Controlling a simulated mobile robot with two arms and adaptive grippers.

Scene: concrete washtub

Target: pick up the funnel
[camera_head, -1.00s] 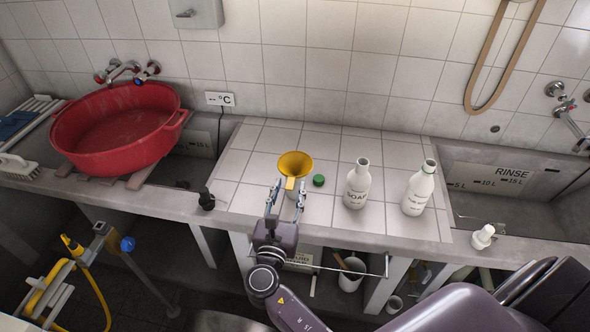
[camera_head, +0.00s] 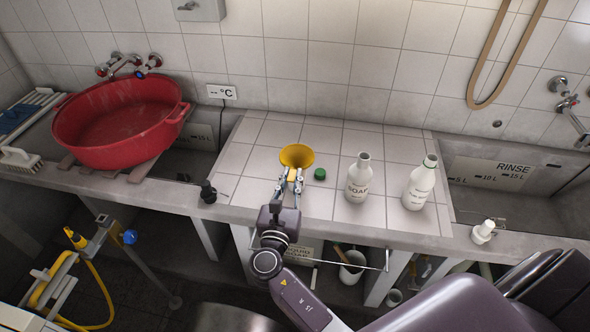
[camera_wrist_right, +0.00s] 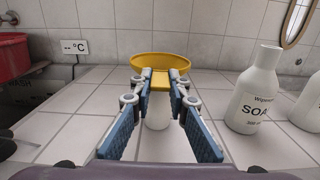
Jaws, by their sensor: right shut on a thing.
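The yellow funnel (camera_head: 297,155) is over the tiled middle of the counter, wide mouth up. It also shows in the right wrist view (camera_wrist_right: 165,63), straight ahead of the fingers. My right gripper (camera_head: 293,178) is at its near side. In the right wrist view the two fingers (camera_wrist_right: 160,82) close on the yellow tab at the funnel's near edge. A white part (camera_wrist_right: 158,116) shows below the funnel between the fingers; I cannot tell whether it belongs to the funnel. My left gripper is not in view.
A green cap (camera_head: 320,174) lies just right of the funnel. A white soap bottle (camera_head: 358,182) and another white bottle (camera_head: 419,187) stand further right. A red tub (camera_head: 118,125) is at far left.

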